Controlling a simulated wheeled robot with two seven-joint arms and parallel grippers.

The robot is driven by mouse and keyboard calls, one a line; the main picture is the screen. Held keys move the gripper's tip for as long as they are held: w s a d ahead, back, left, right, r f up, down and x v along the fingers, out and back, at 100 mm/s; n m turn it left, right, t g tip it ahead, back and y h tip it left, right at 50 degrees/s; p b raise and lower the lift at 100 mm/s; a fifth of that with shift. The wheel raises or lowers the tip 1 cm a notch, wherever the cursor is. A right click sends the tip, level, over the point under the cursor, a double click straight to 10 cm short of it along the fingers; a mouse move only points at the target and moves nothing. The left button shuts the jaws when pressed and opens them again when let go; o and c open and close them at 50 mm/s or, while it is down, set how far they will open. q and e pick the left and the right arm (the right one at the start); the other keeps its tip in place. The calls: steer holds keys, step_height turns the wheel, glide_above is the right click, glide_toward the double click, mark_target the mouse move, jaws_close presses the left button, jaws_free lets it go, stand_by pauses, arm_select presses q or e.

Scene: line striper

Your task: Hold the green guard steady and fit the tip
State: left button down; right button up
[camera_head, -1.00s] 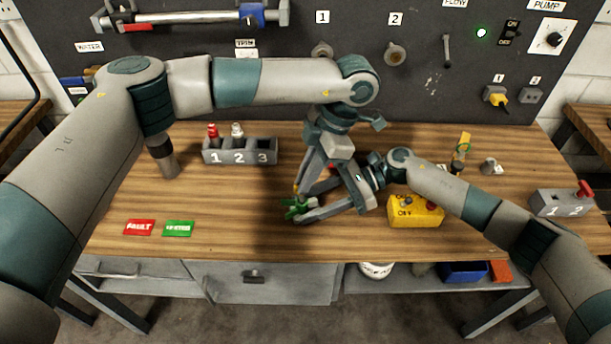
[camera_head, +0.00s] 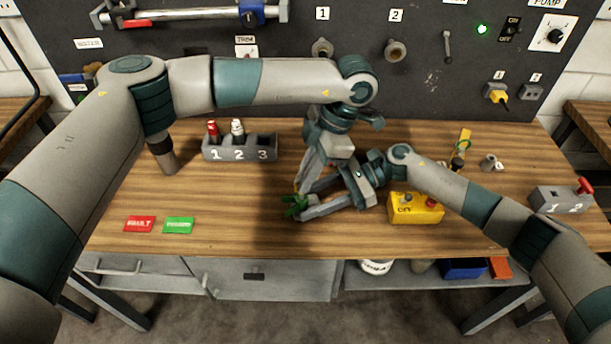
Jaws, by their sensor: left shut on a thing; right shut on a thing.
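The green guard (camera_head: 294,207) is near the middle of the table, at the fingertips of my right gripper (camera_head: 303,209). That gripper comes in low from the right and is shut on the guard. My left gripper (camera_head: 299,187) points down from above, its fingertips just over the guard. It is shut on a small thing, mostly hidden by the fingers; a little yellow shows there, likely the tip. I cannot tell whether the tip touches the guard.
A grey rack (camera_head: 240,154) with numbered slots holds a red-topped and a white-topped item. A yellow control box (camera_head: 415,209) stands right of the grippers. Red (camera_head: 139,224) and green (camera_head: 178,226) labels lie front left. A grey two-slot block (camera_head: 561,201) stands far right.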

arm_select(q)
steer(key=shift+f, duration=1.15)
arm_select(e)
steer(key=shift+f, duration=0.2)
arm_select(q)
steer(key=c, duration=1.5)
jaws_free()
steer(key=shift+r, duration=0.15)
steer(key=shift+v, duration=3.35)
steer(key=shift+d, duration=0.1)
arm_select(e)
steer(key=o, duration=0.9)
steer(key=shift+c, duration=0.2)
arm_select(q)
steer(key=shift+w, duration=0.1)
arm_select(e)
steer(key=shift+r, duration=0.1)
